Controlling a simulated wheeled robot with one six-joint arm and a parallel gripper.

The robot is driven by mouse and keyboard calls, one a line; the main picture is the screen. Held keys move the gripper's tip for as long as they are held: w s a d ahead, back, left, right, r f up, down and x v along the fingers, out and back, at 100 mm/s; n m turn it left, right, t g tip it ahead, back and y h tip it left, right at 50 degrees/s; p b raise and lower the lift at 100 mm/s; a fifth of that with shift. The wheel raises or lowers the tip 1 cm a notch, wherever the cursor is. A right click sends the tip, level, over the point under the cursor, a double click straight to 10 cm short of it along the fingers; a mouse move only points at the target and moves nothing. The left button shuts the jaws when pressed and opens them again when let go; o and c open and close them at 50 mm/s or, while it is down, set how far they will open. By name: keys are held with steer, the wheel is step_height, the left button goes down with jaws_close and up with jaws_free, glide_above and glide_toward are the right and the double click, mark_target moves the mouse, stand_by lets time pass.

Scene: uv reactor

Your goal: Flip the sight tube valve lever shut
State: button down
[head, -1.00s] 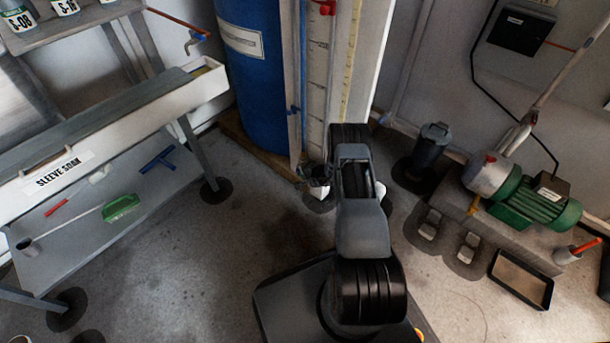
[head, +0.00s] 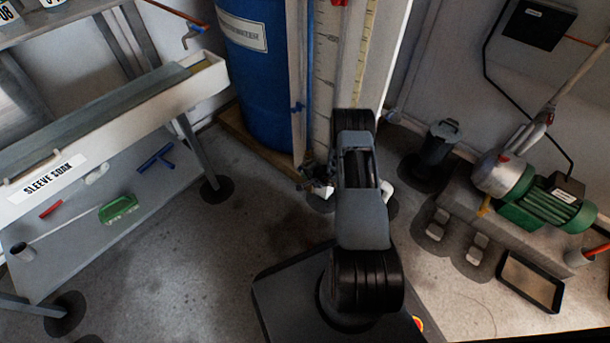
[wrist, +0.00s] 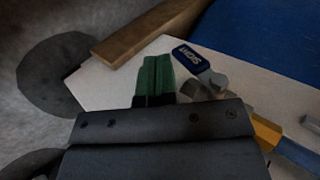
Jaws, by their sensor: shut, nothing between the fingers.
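The valve lever (wrist: 186,57) shows in the wrist view as a short blue handle with pale lettering, joined to a metal valve body (wrist: 205,88). My gripper (wrist: 152,68) has its green fingers shut together with nothing between them. The fingers stand just left of the lever, and a small gap shows at the handle's end; I cannot tell whether they touch lower down. In the head view my gripper (head: 314,181) is low beside the foot of the pale board (head: 324,95), partly hidden by my arm. The lever cannot be made out there.
A blue drum (head: 262,105) stands on a wooden base (head: 262,150) left of the board. A sleeve soak bench (head: 110,120) is on the left. A dark canister (head: 434,150) and a green pump motor (head: 548,205) are on the right.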

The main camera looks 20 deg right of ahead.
steer(key=s+d+r+p, duration=0.2)
steer(key=s+d, duration=0.3)
steer(key=s, duration=0.6)
steer(key=shift+s+r+p, duration=0.3)
steer(key=shift+p, duration=0.15)
steer(key=shift+d, duration=0.1)
